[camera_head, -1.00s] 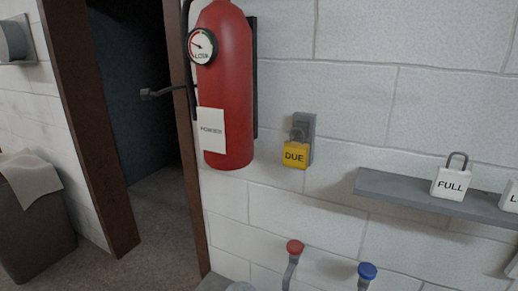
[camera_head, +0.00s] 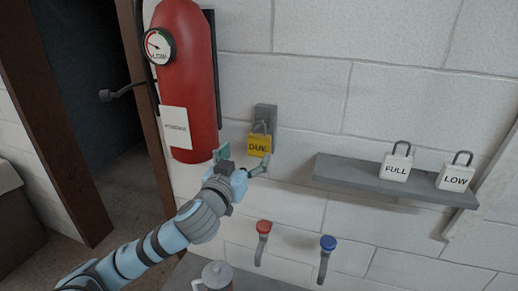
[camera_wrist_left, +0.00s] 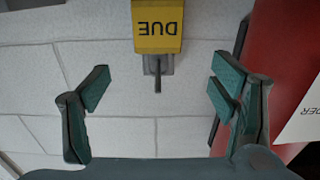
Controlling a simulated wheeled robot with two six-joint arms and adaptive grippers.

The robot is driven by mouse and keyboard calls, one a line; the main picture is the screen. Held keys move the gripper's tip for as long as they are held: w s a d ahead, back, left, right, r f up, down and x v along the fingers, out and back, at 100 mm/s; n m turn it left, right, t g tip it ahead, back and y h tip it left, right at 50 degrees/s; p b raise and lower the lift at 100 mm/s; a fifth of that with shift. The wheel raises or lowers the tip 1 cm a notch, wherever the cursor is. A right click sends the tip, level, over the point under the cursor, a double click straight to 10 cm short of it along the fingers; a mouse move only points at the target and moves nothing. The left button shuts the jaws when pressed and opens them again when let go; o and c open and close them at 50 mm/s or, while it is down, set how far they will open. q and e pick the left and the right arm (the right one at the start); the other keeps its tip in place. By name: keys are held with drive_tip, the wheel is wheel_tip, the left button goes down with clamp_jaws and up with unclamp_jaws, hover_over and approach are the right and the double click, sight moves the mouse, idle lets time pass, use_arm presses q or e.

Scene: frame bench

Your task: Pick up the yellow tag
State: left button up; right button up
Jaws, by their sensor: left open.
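The yellow tag (camera_head: 259,144), marked DUE and shaped like a padlock, hangs by its shackle at a grey wall bracket (camera_head: 266,113). My left gripper (camera_head: 242,163) is open and empty just below and in front of the tag. In the left wrist view the tag (camera_wrist_left: 157,28) shows upside down at the top, between and beyond the two spread fingers of the gripper (camera_wrist_left: 157,88). The fingers do not touch it there. My right gripper is not in view.
A red fire extinguisher (camera_head: 188,80) with a gauge hangs close to the left of the tag. A grey shelf (camera_head: 340,172) at right holds white tags FULL (camera_head: 396,166) and LOW (camera_head: 455,177). Red (camera_head: 263,227) and blue (camera_head: 328,242) knobbed hooks stand below.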

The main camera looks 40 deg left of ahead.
sight(258, 137)
use_arm(q)
drive_tip(key=x, duration=0.3)
drive_tip(key=p+x, duration=0.1)
drive_tip(key=x, duration=0.2)
drive_tip(key=r+p+x, duration=0.1)
drive_tip(key=x, duration=0.2)
drive_tip(key=shift+w, duration=0.45)
drive_tip(key=shift+w+a+f, duration=0.15)
drive_tip(key=shift+w+f, duration=0.1)
drive_tip(key=shift+w, duration=0.1)
drive_tip(key=shift+s, duration=0.1)
drive_tip(key=c, duration=1.3)
drive_tip(key=shift+o, duration=0.2)
drive_tip(key=shift+r, duration=0.1)
